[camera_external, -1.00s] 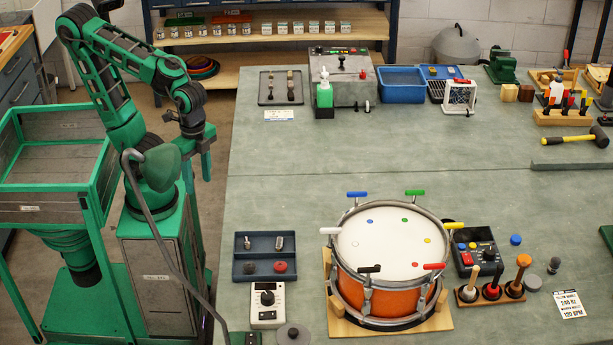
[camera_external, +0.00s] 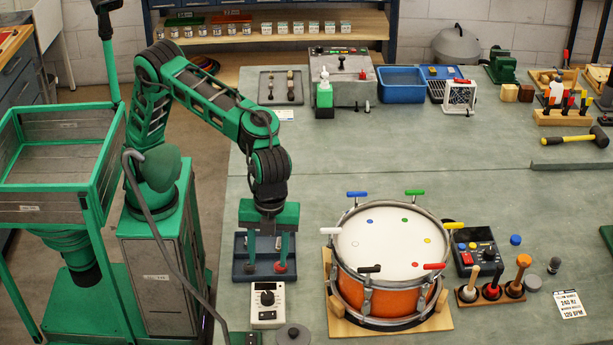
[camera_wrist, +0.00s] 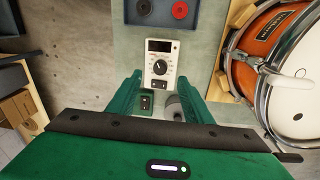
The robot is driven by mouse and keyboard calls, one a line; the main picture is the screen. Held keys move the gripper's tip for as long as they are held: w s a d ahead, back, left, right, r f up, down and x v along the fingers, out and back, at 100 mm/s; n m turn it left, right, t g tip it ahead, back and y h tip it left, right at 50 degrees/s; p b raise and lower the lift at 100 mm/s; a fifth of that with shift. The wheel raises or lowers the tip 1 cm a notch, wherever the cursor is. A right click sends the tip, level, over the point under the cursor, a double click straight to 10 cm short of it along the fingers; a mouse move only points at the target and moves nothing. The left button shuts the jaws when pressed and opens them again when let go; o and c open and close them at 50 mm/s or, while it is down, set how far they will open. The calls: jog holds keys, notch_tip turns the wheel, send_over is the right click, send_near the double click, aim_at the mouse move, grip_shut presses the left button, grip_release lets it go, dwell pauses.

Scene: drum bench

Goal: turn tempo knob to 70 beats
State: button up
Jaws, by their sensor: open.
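The tempo knob (camera_external: 267,298) is a dark round dial on a small white box (camera_external: 263,318) near the front left of the bench. In the wrist view the knob (camera_wrist: 161,68) has a pale pointer line and marks around it, too small to read. A dark display (camera_wrist: 160,46) sits on the box beyond the knob. My gripper (camera_external: 266,268) is open and empty, over the dark blue tray behind the box in the external view. In the wrist view its two green fingers (camera_wrist: 160,88) stand apart, on either side of the box's near end, not touching the knob.
The dark blue tray (camera_external: 238,256) holds small parts, including a red piece. A drum (camera_external: 388,245) with coloured handles stands on a wooden base to the right. A grey round piece (camera_external: 293,336) lies at the front beside the box. The bench's middle is clear.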

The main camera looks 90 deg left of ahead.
aim_at(269, 295)
jog(key=shift+m, duration=0.3)
jog(key=f, duration=0.3)
jog(key=d+f, duration=0.1)
jog(key=f, duration=0.7)
jog(key=shift+s+d+f, duration=0.15)
jog(key=shift+s+d, duration=0.1)
jog(key=shift+d, duration=0.05)
jog(key=shift+c, duration=0.7)
jog(key=c, duration=0.9)
